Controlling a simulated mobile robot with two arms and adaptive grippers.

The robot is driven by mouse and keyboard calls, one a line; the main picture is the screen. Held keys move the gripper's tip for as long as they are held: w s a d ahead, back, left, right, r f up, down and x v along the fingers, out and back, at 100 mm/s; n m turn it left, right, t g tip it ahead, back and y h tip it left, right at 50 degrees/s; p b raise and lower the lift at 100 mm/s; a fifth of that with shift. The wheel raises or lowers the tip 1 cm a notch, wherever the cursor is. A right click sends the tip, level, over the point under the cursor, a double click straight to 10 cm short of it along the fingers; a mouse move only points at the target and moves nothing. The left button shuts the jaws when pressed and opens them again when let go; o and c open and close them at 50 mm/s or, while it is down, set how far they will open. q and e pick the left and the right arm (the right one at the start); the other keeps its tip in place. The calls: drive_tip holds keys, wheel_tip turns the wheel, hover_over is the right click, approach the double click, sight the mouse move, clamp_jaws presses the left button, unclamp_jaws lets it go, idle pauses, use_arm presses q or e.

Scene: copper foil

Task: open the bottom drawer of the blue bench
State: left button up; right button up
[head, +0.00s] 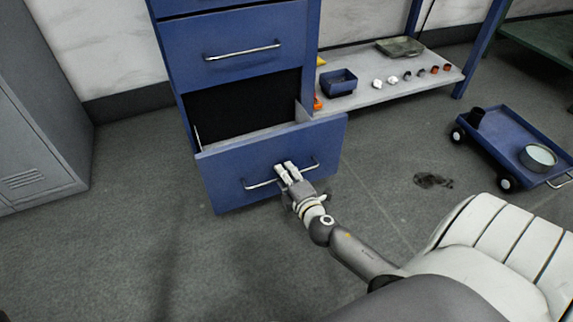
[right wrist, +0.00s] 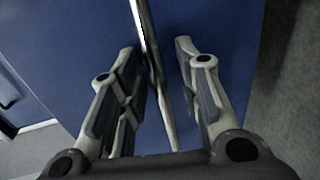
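The blue bench (head: 235,22) has its bottom drawer (head: 228,170) pulled out, with a dark opening behind its front. The drawer's metal bar handle (head: 258,186) runs across the front panel. My right gripper (head: 284,172) is at the middle of this handle. In the right wrist view the handle (right wrist: 150,45) passes between the two fingers of my right gripper (right wrist: 156,50). The fingers are apart, with a visible gap on both sides of the bar. My left gripper is not in view.
A closed drawer with its own handle (head: 243,52) is above. A low shelf (head: 375,95) holds a blue bin (head: 338,83) and several small parts. A blue cart (head: 515,140) stands at the right. A grey cabinet (head: 35,120) is at the left. Floor before the drawer is clear.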

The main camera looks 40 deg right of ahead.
drive_tip(key=v, duration=1.2)
drive_tip(key=shift+d, duration=0.1)
